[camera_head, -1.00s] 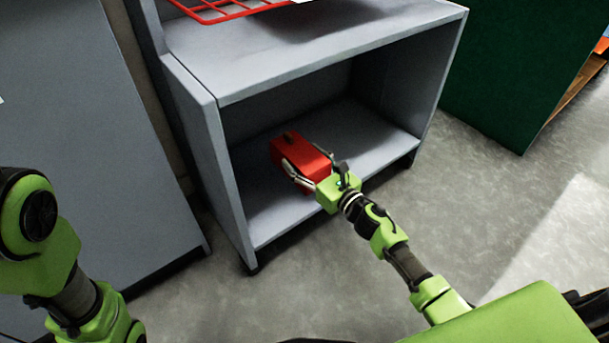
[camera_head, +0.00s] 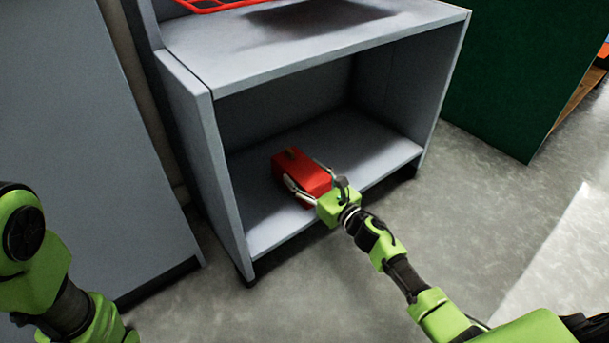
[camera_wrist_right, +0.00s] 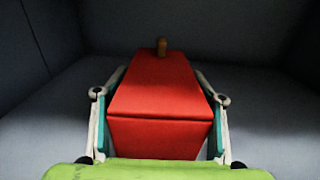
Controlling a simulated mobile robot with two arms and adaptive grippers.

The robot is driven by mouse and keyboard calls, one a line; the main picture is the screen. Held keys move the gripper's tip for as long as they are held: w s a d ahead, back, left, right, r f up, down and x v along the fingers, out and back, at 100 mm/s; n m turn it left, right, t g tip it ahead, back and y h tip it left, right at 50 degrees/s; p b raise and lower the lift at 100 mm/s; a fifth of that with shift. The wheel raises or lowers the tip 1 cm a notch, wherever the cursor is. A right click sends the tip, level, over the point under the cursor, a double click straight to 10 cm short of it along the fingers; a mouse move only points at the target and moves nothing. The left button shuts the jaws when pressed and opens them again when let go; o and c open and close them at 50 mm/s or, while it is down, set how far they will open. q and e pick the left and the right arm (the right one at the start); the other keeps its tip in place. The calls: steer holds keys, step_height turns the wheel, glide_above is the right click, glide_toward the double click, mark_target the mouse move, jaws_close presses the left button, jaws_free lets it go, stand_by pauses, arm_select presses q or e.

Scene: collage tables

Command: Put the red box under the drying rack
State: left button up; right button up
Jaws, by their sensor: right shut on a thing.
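The red box (camera_head: 301,172) is inside the lower compartment of the grey cabinet (camera_head: 205,150), at or just above its bottom shelf; I cannot tell whether it touches. My right gripper (camera_head: 312,181) is shut on its two sides. In the right wrist view the red box (camera_wrist_right: 160,95) sits between the two fingers (camera_wrist_right: 160,112), with a small brown knob on its far top. The red wire drying rack (camera_head: 215,5) stands on the cabinet's top, cut off by the upper picture edge. My left arm shows at the lower left, but its gripper is out of view.
The cabinet's side walls and top board (camera_head: 300,40) enclose the compartment. Free shelf (camera_head: 350,145) lies behind and right of the box. A grey panel (camera_head: 90,130) stands at left, a green one (camera_head: 530,70) at right. The floor in front is clear.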

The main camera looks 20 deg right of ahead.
steer(key=o, duration=1.2)
steer(key=shift+f, duration=0.15)
steer(key=shift+o, duration=0.2)
steer(key=shift+r+p, duration=0.3)
steer(key=p+v, duration=0.3)
steer(key=v, duration=0.8)
steer(key=shift+s+p, duration=0.25)
steer(key=shift+p, duration=0.15)
steer(key=shift+s+d, duration=0.2)
steer(key=shift+s, duration=0.05)
